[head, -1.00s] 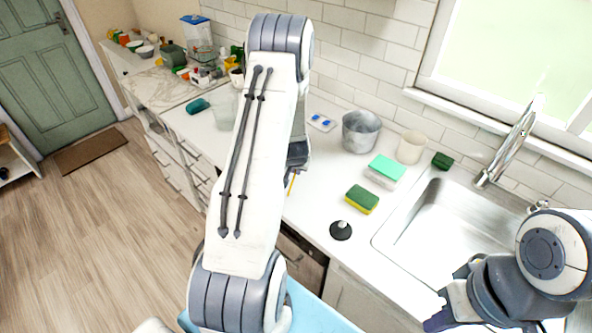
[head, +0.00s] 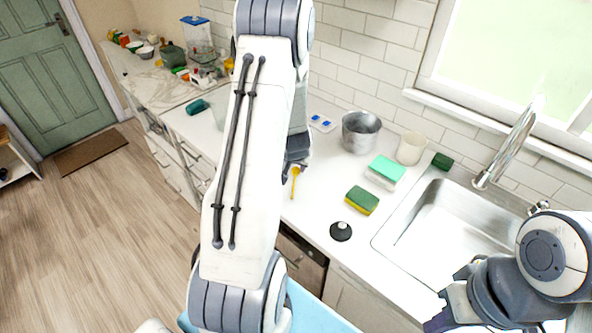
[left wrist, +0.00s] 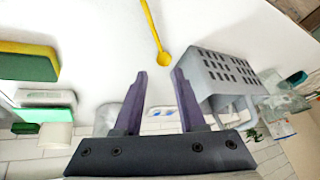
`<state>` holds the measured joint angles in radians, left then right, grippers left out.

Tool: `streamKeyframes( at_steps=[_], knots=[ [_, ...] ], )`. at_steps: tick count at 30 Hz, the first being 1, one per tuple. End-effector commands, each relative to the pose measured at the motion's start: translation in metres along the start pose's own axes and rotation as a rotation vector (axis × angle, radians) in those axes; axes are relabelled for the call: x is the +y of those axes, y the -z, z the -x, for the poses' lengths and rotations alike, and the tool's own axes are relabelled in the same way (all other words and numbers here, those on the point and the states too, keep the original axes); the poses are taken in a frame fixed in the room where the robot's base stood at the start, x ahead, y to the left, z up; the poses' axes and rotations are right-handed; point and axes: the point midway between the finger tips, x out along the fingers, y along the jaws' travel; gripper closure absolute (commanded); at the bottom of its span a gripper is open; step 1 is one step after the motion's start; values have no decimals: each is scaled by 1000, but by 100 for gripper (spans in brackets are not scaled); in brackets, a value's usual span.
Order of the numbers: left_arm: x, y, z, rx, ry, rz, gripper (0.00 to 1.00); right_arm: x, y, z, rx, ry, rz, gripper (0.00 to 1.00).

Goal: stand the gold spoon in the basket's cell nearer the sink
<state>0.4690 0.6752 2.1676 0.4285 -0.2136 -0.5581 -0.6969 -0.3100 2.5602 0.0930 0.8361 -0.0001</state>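The gold spoon (head: 294,183) lies on the white counter, left of the green and yellow sponge. It also shows in the left wrist view (left wrist: 152,28), its bowl just beyond and between the fingertips. My left gripper (left wrist: 158,72) is open and empty. In the head view my left gripper (head: 291,174) is mostly hidden by its arm, beside the spoon's bowl end. The grey basket with slotted walls (left wrist: 228,70) stands just right of the fingers in the left wrist view; its cells are not visible, and my arm hides it in the head view. My right gripper (head: 450,297) is at the lower right, its opening unclear.
A green and yellow sponge (head: 362,200), a black stopper (head: 341,231), a metal pot (head: 360,132), a cream cup (head: 411,148) and a teal-topped sponge (head: 385,171) stand on the counter. The sink (head: 440,225) and faucet (head: 509,145) are at the right.

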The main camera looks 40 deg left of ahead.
Motion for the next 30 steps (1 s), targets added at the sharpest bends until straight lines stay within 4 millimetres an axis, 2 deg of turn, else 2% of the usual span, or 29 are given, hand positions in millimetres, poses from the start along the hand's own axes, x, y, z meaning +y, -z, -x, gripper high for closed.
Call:
streamKeyframes(
  at_steps=[1,3,9,17,20,23,26,27,29,30],
  knots=[
    [0,1,14,3,-1,-1,60,0,0,2,0,0,0,100],
    [0,2,30,3,0,-1,60,0,0,7,0,0,1,100],
    [0,1,60,0,0,0,60,-1,1,16,0,0,3,100],
    [0,0,68,-2,-1,0,60,-1,1,18,0,0,3,100],
    [10,2,73,1,-19,-15,60,-1,1,18,0,0,3,100],
    [50,4,94,0,-94,-70,60,-1,1,18,0,0,3,100],
    [119,-5,137,-21,-226,-182,60,-1,1,18,0,0,3,100],
    [150,-16,161,-40,-288,-242,60,-1,1,18,0,0,3,100],
    [190,-41,199,-82,-371,-340,60,-1,1,18,0,0,3,100],
    [210,-62,224,-113,-415,-407,60,-1,1,18,0,0,3,100]
  ],
)
